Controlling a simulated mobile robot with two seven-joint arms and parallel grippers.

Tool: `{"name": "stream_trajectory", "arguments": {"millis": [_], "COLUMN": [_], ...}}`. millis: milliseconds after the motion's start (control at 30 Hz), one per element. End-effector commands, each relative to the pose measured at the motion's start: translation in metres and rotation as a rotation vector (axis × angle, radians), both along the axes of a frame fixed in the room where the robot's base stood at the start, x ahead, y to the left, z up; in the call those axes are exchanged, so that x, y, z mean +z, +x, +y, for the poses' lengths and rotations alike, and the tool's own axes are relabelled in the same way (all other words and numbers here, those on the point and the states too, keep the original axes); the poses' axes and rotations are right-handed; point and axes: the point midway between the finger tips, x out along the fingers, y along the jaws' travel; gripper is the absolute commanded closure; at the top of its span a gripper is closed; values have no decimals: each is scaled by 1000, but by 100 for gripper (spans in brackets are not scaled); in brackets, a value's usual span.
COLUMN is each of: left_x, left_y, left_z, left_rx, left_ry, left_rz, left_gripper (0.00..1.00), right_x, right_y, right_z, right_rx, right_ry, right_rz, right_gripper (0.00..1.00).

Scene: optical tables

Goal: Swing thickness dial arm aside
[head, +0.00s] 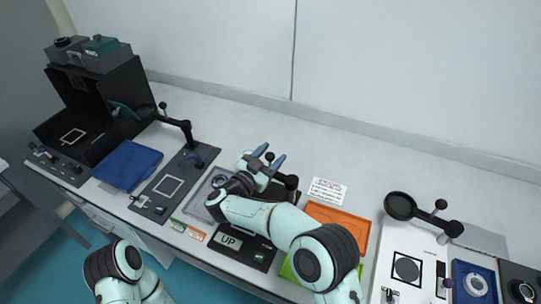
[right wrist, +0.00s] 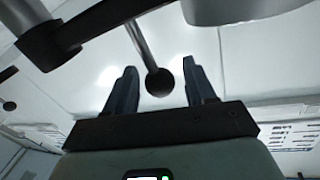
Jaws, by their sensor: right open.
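The right gripper (head: 270,157) is open at the back of the middle station in the head view, its two blue fingers pointing up and away. A dark ball knob (right wrist: 159,82) on a metal rod (right wrist: 142,45) stands between the open fingers in the right wrist view. I cannot tell whether the fingers touch it. In the head view, a dark joint of the dial arm (head: 291,182) shows just right of the gripper. The station's panel (head: 228,241) reads "UP". My right forearm and wrist hide much of the station. The left gripper is out of view.
An orange tray (head: 356,218) lies right of the station, with a printed card (head: 327,190) behind it. A white device with a black round head (head: 400,206) stands farther right. A blue tray (head: 127,165) and a black-armed device (head: 180,124) stand left. The back strip is mostly clear.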

Motion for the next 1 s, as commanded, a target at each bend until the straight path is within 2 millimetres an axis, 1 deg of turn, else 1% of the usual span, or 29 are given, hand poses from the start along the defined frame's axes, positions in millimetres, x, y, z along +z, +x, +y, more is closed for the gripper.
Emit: {"name": "stream_trajectory", "arguments": {"millis": [167,500,600,800,1000], "left_x": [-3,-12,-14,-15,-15], "left_y": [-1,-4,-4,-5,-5], "left_z": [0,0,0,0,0], "left_rx": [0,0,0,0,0], "left_ry": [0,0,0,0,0], "left_rz": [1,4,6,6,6], "left_gripper": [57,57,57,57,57], "right_x": [0,-1,-1,0,0], "right_y": [-15,-75,-89,-104,-106], "right_z": [13,58,68,79,80], "right_rx": [4,4,4,1,0], "right_ry": [0,0,0,1,0], "right_rz": [0,0,-1,-1,0], "right_gripper": [45,45,45,45,45]}}
